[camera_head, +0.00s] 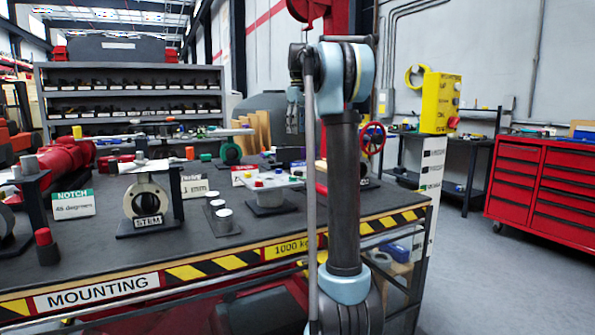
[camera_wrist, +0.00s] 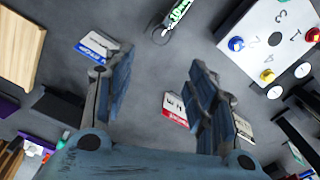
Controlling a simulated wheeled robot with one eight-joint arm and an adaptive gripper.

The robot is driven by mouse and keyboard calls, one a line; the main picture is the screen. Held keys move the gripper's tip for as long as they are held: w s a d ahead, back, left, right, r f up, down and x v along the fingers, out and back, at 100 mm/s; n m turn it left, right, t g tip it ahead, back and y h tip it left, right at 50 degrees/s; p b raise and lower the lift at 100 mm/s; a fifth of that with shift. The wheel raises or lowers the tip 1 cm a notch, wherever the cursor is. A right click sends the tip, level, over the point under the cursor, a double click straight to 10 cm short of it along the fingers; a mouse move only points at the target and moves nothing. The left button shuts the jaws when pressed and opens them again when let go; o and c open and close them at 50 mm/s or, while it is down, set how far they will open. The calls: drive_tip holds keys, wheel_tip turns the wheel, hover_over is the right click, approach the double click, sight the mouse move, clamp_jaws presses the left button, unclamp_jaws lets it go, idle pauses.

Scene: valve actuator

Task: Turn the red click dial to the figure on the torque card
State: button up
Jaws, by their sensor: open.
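A white plate with numerals (camera_wrist: 272,32) shows at the upper right of the wrist view. It carries a blue knob (camera_wrist: 236,44), a yellow knob (camera_wrist: 267,75) and a red knob (camera_wrist: 313,35); I cannot tell whether the red one is the click dial. In the head view the plate (camera_head: 268,182) stands on a dark foot on the bench. A red-banded card (camera_wrist: 174,108) and a blue-banded card (camera_wrist: 97,47) lie in the wrist view; their print is unreadable, so I cannot pick out the torque card. My gripper (camera_wrist: 160,82) is open and empty above the bench.
The bench (camera_head: 190,252) also holds a NOTCH card (camera_head: 74,204), a STEM stand (camera_head: 148,200) and several small cylinders (camera_head: 218,213). A red handwheel (camera_head: 372,138) is right of my arm. Bare bench top shows along the front edge.

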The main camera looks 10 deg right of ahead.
sight(298, 173)
wheel_tip(298, 173, down, 17)
idle(0.6)
drive_tip(key=shift+c, duration=0.6)
drive_tip(key=c, duration=1)
